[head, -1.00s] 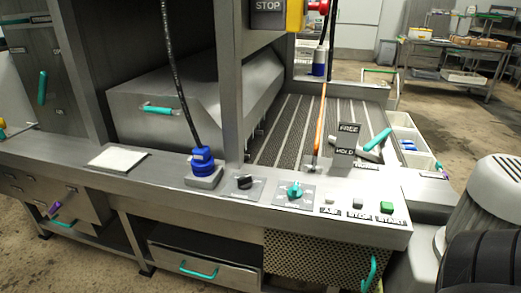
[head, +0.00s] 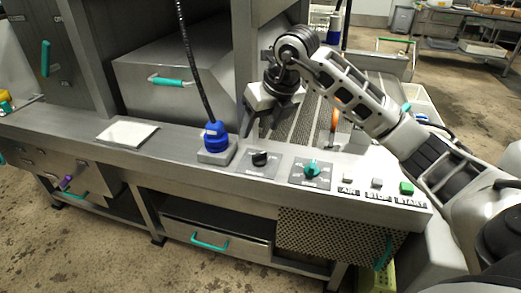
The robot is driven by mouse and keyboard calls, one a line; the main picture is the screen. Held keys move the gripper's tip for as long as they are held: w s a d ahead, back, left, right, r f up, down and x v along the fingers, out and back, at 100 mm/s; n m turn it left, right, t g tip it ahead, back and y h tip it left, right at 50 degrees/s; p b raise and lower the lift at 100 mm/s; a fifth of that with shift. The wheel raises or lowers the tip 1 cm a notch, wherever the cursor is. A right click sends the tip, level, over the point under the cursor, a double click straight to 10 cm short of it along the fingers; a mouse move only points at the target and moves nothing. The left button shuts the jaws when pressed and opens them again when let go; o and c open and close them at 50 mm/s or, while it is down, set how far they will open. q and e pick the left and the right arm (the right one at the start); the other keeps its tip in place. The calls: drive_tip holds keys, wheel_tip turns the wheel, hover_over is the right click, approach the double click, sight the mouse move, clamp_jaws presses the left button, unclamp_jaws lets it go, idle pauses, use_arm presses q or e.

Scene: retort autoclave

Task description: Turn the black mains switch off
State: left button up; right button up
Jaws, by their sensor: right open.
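The black mains switch (head: 260,158) is a small black rotary knob on a grey plate on the sloped front panel. It stands between the blue plug and the teal knob. My right gripper (head: 262,134) is above and slightly behind the switch, pointing down, with its fingers apart and empty. It looks clear of the switch. The knob's markings are too small to read. My left gripper is not in view.
A blue plug (head: 215,135) with a black cable stands left of the switch. A teal knob (head: 311,169) is to the right, then the white, grey and green buttons (head: 406,188). A white pad (head: 127,132) lies on the left ledge. A steel post rises behind the panel.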

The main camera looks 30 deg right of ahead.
drive_tip(key=d+r+h, duration=0.1)
drive_tip(key=d, duration=0.1)
approach(259, 153)
drive_tip(key=shift+m+h, duration=0.3)
drive_tip(key=shift+m, duration=0.1)
drive_tip(key=x, duration=0.8)
drive_tip(key=shift+a+f+p, duration=0.25)
drive_tip(key=shift+f+p, duration=0.1)
drive_tip(key=shift+p, duration=0.05)
drive_tip(key=c, duration=1)
